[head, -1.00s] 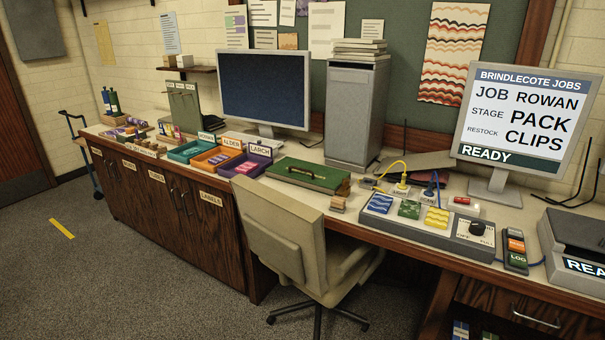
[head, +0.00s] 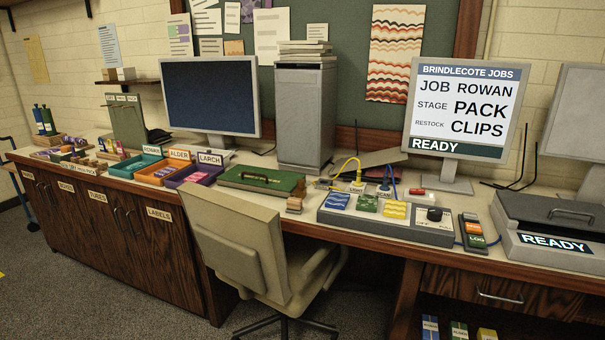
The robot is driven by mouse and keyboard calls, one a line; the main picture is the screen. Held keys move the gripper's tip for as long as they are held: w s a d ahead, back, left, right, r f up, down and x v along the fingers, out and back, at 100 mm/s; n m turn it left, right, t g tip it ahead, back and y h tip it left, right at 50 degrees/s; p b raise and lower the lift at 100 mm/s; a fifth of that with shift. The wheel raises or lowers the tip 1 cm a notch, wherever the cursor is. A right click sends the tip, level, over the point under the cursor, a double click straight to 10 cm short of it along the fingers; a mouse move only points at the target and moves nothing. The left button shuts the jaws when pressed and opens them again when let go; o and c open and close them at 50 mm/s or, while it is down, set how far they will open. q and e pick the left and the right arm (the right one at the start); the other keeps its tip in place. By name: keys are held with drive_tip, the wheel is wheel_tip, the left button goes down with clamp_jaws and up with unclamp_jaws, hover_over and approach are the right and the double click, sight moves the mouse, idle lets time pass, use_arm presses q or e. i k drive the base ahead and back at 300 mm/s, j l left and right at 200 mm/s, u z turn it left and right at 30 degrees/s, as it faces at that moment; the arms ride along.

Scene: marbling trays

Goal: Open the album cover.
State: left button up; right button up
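No other album is clear in view. Neither of my grippers shows in the head view.
A beige chair (head: 232,240) stands in front of the counter, partly before the green object. Teal, orange and purple trays (head: 203,175) sit to its left. A grey control panel (head: 385,222) and a grey machine reading READY (head: 545,215) are to the right. A job screen (head: 460,85) stands behind.

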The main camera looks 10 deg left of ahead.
sight(284, 180)
drive_tip(key=i+j+z, duration=0.2)
drive_tip(key=j+z, duration=0.15)
drive_tip(key=i+j+z, duration=0.15)
drive_tip(key=j+z, duration=0.5)
drive_tip(key=j, duration=0.25)
drive_tip(key=j+z, duration=0.35)
drive_tip(key=j, duration=0.15)
drive_tip(key=i+j, duration=0.05)
